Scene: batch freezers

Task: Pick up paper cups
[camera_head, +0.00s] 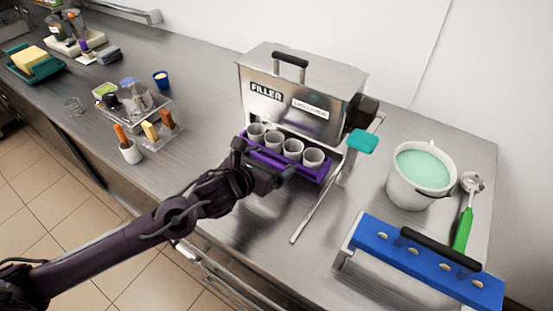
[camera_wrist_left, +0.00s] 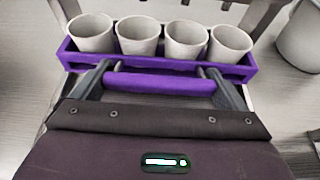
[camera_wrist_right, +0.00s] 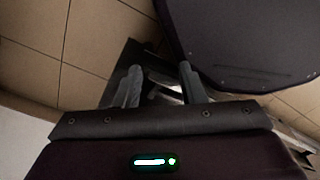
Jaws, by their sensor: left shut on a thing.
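Several white paper cups (camera_head: 274,140) stand upright in a row in a purple tray (camera_head: 322,177) under the front of the steel filler machine. In the left wrist view the cups (camera_wrist_left: 138,36) sit in the tray (camera_wrist_left: 255,72), and they look empty. My left gripper (camera_head: 264,163) is shut on the tray's purple handle (camera_wrist_left: 160,83), with a finger near each end of it. My right gripper (camera_wrist_right: 160,85) shows only in its own wrist view, with its fingers apart and nothing between them.
The filler (camera_head: 300,88) stands against the wall. To its right are a white bucket (camera_head: 410,194) of green mix, a green-handled scoop (camera_head: 464,230) and a blue rack (camera_head: 425,262). Spatulas in a holder (camera_head: 131,152) and small containers stand to the left. The counter in front of the filler is mostly clear.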

